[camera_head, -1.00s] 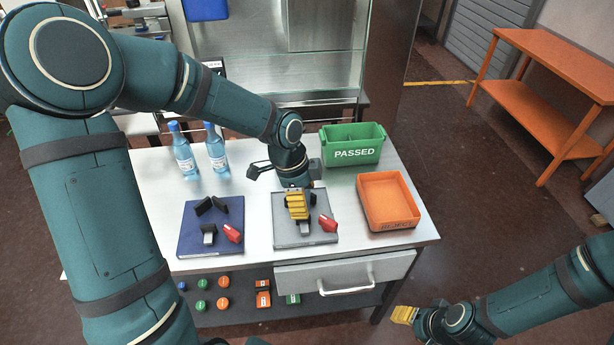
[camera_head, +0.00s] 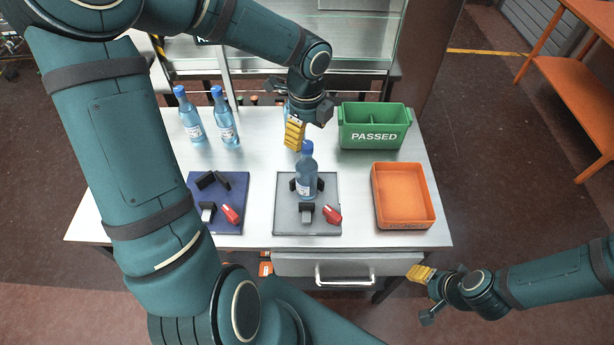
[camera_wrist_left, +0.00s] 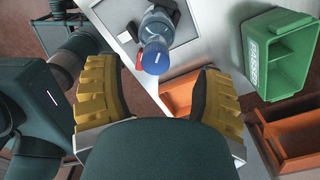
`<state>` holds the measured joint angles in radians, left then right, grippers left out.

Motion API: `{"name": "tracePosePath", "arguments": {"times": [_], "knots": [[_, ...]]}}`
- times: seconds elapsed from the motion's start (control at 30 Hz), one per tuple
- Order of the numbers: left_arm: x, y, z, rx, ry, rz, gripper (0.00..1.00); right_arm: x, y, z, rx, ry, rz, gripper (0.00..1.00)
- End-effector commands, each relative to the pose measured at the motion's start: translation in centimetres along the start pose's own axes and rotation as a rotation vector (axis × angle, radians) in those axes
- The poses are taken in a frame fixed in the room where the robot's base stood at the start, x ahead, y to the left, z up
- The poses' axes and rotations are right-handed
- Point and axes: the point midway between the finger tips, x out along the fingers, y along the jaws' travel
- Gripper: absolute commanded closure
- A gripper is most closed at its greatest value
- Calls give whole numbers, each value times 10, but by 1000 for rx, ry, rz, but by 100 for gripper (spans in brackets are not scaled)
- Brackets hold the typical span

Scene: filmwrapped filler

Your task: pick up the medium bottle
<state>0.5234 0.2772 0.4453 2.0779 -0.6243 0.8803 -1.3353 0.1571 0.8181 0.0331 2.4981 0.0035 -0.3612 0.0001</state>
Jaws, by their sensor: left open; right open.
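A blue-capped clear bottle (camera_head: 307,178) stands upright in the grey fixture (camera_head: 325,222) on the table. Two similar bottles stand at the back left, one on the left (camera_head: 190,118) and one beside it (camera_head: 225,124). I cannot tell from size alone which is the medium one. My left gripper (camera_head: 294,134) is open and empty, just behind and above the fixture bottle, apart from it. In the left wrist view this bottle (camera_wrist_left: 155,28) lies beyond the gap between the open yellow fingers (camera_wrist_left: 158,92). My right gripper (camera_head: 420,273) is open and empty, off the table's front right.
A green PASSED bin (camera_head: 374,136) stands at the back right, an orange tray (camera_head: 403,226) in front of it. A blue fixture (camera_head: 232,190) with black blocks and a red clamp is left of the grey one. Something bluish behind my left gripper is mostly hidden.

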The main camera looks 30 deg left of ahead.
Motion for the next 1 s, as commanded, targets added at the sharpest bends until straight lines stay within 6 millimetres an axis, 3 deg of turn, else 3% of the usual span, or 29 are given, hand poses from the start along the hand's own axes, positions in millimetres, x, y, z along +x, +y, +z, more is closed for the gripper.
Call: {"name": "tracePosePath", "arguments": {"times": [0.23,0.53,0.87,1.0], "knots": [[18,2,-1,0,1,2,32,2,1,0,0,1,1,47],[58,6,-4,1,2,2,32,9,3,1,0,1,2,47],[62,6,-4,-1,1,0,31,9,3,1,0,1,2,47],[62,6,-4,0,1,0,80,9,3,1,0,1,2,47]]}}
